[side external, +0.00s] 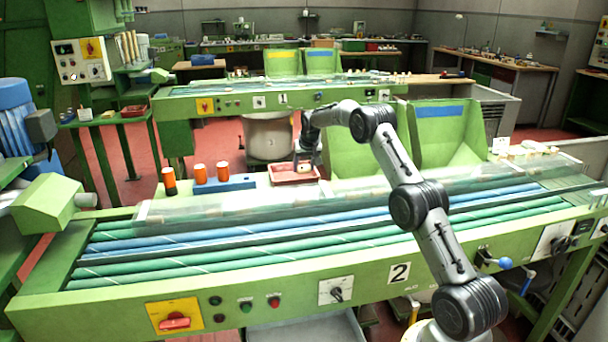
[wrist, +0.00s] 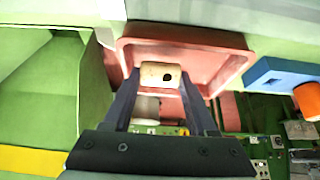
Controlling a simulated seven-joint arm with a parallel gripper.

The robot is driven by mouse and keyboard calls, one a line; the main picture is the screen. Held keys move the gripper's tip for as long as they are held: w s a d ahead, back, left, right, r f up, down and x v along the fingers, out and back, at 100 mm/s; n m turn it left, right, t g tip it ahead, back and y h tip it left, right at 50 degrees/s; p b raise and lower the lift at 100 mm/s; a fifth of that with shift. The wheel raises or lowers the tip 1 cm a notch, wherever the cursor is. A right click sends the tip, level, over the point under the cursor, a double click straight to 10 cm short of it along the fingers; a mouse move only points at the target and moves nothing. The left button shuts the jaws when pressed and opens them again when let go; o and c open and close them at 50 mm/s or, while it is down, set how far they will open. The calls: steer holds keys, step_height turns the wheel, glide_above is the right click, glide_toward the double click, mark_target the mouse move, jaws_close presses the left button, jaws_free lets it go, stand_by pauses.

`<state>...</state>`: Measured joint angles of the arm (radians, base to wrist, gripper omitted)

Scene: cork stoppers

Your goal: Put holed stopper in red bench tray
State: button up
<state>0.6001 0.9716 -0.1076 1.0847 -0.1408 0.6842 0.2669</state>
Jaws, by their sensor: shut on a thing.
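The holed stopper (wrist: 152,76) is a pale cork cylinder with a dark round hole in its side. My gripper (wrist: 160,80) is shut on it, one finger at each end. In the wrist view the stopper is in front of the red bench tray (wrist: 213,45). In the side external view my gripper (side external: 304,167) is at the red tray (side external: 280,178), and the pale stopper (side external: 303,168) shows at its tips over the tray's right part. I cannot tell whether the stopper touches the tray floor.
A blue block (side external: 233,184) and several orange cylinders (side external: 198,173) stand left of the tray. Green bins (side external: 448,135) stand to its right.

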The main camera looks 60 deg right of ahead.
mark_target(304, 172)
steer(key=shift+f, duration=1.5)
steer(key=shift+f, duration=0.2)
steer(key=o, duration=1)
steer(key=shift+r, duration=0.1)
